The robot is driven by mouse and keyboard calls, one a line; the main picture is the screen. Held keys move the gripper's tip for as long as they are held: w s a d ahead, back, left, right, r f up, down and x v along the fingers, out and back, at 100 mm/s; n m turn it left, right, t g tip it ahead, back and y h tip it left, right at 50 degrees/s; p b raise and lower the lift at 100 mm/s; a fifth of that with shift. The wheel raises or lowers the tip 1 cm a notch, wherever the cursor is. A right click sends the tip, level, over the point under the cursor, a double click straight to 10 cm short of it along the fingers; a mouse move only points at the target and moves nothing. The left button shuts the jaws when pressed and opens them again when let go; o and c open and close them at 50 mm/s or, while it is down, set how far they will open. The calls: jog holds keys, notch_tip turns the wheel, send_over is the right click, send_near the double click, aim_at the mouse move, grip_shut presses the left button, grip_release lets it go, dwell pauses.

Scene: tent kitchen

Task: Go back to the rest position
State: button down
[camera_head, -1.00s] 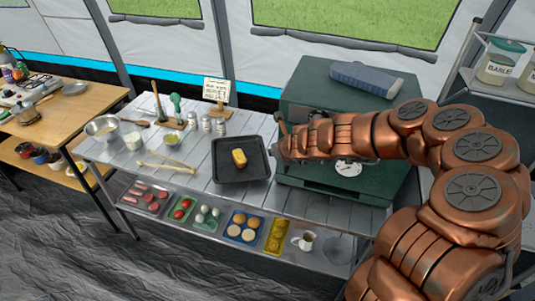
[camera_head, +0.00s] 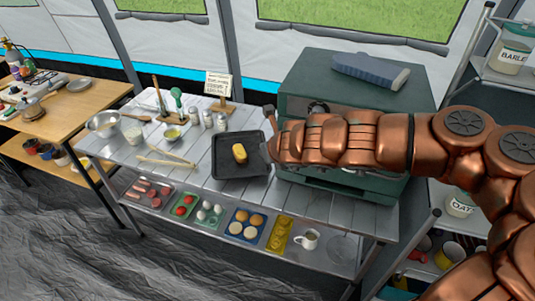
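My copper-coloured arm reaches in from the right edge. Its end, my gripper (camera_head: 272,132), is in front of the green oven-like box (camera_head: 300,92), just right of the black tray. I see it from behind and the side, so its fingers are mostly hidden and I cannot tell whether it is open or shut. The black tray (camera_head: 226,168) lies on the grey slatted table (camera_head: 195,150). A yellow-brown loaf-like piece (camera_head: 239,153) rests in the tray, apart from my gripper.
A blue-grey object (camera_head: 370,71) lies on the green box. Bowls, shakers (camera_head: 207,118) and utensils stand on the table's left half. Food trays (camera_head: 246,226) and a white mug (camera_head: 307,240) are on the lower shelf. A shelf rack with jars (camera_head: 513,58) stands right.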

jog(key=s+a+r+n+t+y, duration=0.2)
jog(key=a+r+n+y, duration=0.25)
jog(key=r+n, duration=0.7)
jog(key=s+a+r+n+g+y, duration=0.2)
jog(key=s+a+r+n, duration=0.1)
jog(key=s+r+n, duration=0.3)
jog(key=s+d+f+n+g+h, duration=0.1)
jog(key=s+d+f+n+g, duration=0.15)
jog(key=s+f+n, duration=0.55)
jog(key=s+d+f+n+g+h, duration=0.2)
jog(key=s+d+f+g+h, duration=0.1)
jog(key=s+d, duration=0.7)
jog(key=s+d+f+n+g+h, duration=0.3)
jog(key=s+d+h, duration=0.3)
jog(key=s+d, duration=0.4)
jog(key=shift+d+f+n+g, duration=0.35)
jog(key=shift+d+f+g, duration=0.25)
jog(key=shift+f+g, duration=0.15)
jog(key=shift+s, duration=0.1)
